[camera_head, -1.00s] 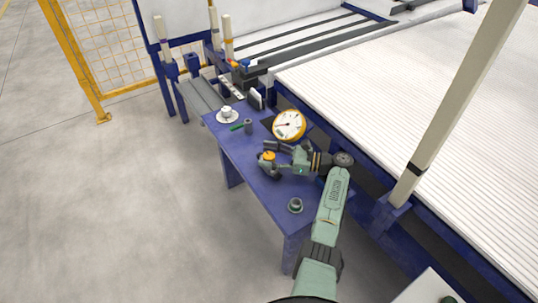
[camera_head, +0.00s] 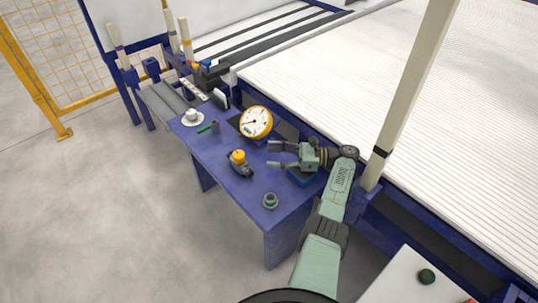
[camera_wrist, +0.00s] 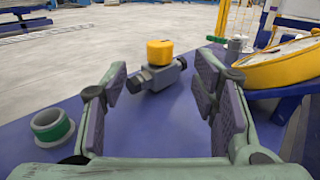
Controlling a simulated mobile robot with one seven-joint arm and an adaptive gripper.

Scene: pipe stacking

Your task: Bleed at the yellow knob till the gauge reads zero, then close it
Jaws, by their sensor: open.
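The yellow knob (camera_head: 238,157) sits on top of a dark valve body (camera_head: 243,171) on the blue table. In the wrist view the yellow knob (camera_wrist: 159,52) stands ahead of my fingers, on its grey valve body (camera_wrist: 157,77). The round gauge (camera_head: 256,122) with a yellow rim stands behind the knob; its needle reading is too small to tell. The gauge's rim (camera_wrist: 277,68) shows at right in the wrist view, its face steeply angled. My gripper (camera_head: 270,155) is open and empty, right of the knob and apart from it. Its fingers (camera_wrist: 160,95) frame the valve from nearer.
A grey-green ring fitting (camera_head: 270,201) stands near the table's front; it is also left of my fingers (camera_wrist: 51,127). A white cup on a saucer (camera_head: 192,117), a green marker (camera_head: 204,129) and a small grey cylinder (camera_head: 215,127) lie at the far left. Bare blue tabletop (camera_head: 215,155) surrounds the valve.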

